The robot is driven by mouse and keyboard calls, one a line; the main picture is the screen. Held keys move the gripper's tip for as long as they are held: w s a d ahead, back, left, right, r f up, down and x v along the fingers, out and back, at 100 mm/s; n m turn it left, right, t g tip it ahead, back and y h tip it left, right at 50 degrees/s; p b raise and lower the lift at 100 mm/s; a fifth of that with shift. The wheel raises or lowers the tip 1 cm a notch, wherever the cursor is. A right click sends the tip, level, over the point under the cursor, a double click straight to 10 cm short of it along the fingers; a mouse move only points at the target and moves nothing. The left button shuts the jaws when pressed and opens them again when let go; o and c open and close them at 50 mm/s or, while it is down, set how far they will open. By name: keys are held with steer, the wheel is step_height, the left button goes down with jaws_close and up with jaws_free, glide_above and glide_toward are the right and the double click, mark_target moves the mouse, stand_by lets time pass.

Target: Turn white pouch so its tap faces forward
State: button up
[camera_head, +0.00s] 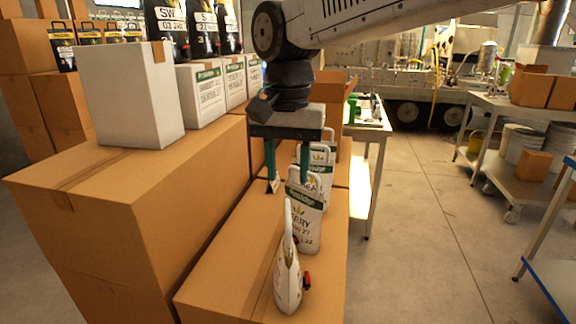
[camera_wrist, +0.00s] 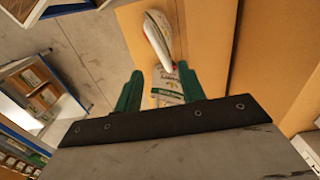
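The nearest white pouch (camera_head: 288,275) stands edge-on to the head view on a cardboard box (camera_head: 228,285). Its red tap (camera_head: 307,280) points to the right. The same pouch shows in the wrist view (camera_wrist: 157,35), beyond the fingertips. My gripper (camera_head: 289,184) points down above the box, behind this pouch and apart from it. Its two green fingers are spread, also in the wrist view (camera_wrist: 160,70). A second white pouch with a green label (camera_head: 305,215) stands just behind the first, close to the right finger. I cannot tell whether they touch.
More labelled pouches (camera_head: 318,155) stand behind in a row. A taller cardboard box (camera_head: 130,200) on the left carries white cartons (camera_head: 135,95). Open floor (camera_head: 430,220) lies to the right, with a metal shelf cart (camera_head: 520,115) beyond.

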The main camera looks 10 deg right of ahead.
mark_target(288, 209)
steer(key=shift+n, duration=1.4)
step_height(288, 209, down, 10)
steer(key=shift+f, duration=0.1)
jaws_close()
steer(key=shift+r, duration=0.25)
steer(key=shift+m, duration=1.5)
